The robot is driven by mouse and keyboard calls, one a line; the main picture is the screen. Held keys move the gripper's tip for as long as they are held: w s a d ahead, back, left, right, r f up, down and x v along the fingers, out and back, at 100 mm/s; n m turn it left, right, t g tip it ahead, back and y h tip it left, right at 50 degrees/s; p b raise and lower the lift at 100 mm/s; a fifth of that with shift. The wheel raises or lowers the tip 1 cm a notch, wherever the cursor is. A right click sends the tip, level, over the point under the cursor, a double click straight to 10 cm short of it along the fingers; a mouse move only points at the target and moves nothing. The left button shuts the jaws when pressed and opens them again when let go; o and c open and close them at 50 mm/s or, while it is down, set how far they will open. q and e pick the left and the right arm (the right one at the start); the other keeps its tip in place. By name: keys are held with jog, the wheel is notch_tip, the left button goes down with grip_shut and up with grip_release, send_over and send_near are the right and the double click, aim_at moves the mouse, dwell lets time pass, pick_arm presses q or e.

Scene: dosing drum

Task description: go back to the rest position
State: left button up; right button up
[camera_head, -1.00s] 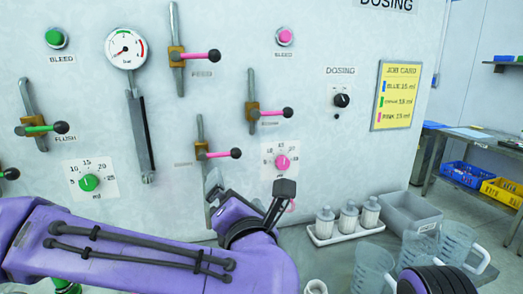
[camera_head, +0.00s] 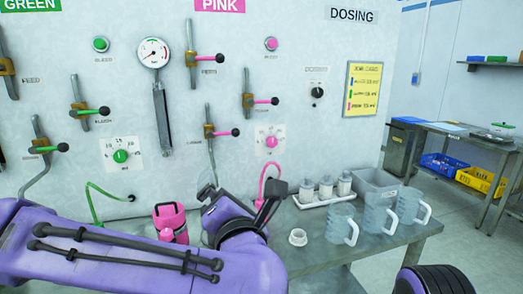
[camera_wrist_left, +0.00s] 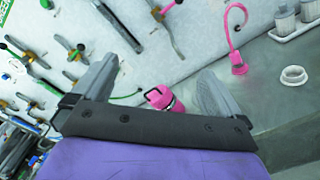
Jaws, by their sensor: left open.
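My left gripper (camera_head: 238,198) is open and empty in the head view, held in front of the dosing panel (camera_head: 225,130) and above the bench. In the left wrist view its two fingers (camera_wrist_left: 155,95) stand wide apart with nothing between them touching. A pink container with a dark handle (camera_head: 171,222) stands on the bench left of the gripper; it also shows beyond the fingers in the left wrist view (camera_wrist_left: 159,97). Only a dark rounded part shows at the lower right of the head view; my right gripper is not seen.
On the bench are a white tray (camera_head: 312,202) with small bottles, a grey bin (camera_head: 374,184), clear jugs (camera_head: 378,208) and a white ring-shaped piece (camera_head: 298,237). Pink lever handles (camera_head: 235,132) stick out from the panel. Open floor lies at the right.

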pick_arm(q)
notch_tip(320, 180, down, 18)
jog(key=w+m+g+h, duration=0.25)
jog(key=m+h, duration=0.25)
jog(key=m, duration=0.8)
jog(key=s+a+f+m+g, duration=0.2)
jog(key=s+a+f+m, duration=0.1)
jog(key=f, duration=0.6)
jog(key=s+a+f+m+g, duration=0.2)
jog(key=s+a+f, duration=0.15)
jog(key=f, duration=0.65)
jog(key=s+a+f+m+g+y, duration=0.2)
jog(key=s+a+f+g, duration=0.2)
jog(key=s+a+f, duration=0.4)
jog(key=s+a+f+m+g+y, duration=0.1)
jog(key=s+a+f+m+g, duration=0.1)
jog(key=s+a+f, duration=0.7)
jog(key=s+g, duration=0.1)
jog(key=s, duration=0.6)
jog(key=shift+s+a+f+m+g+y, duration=0.15)
jog(key=shift+a+f+m+g+y, duration=0.1)
jog(key=shift+a+m+g+y, duration=0.15)
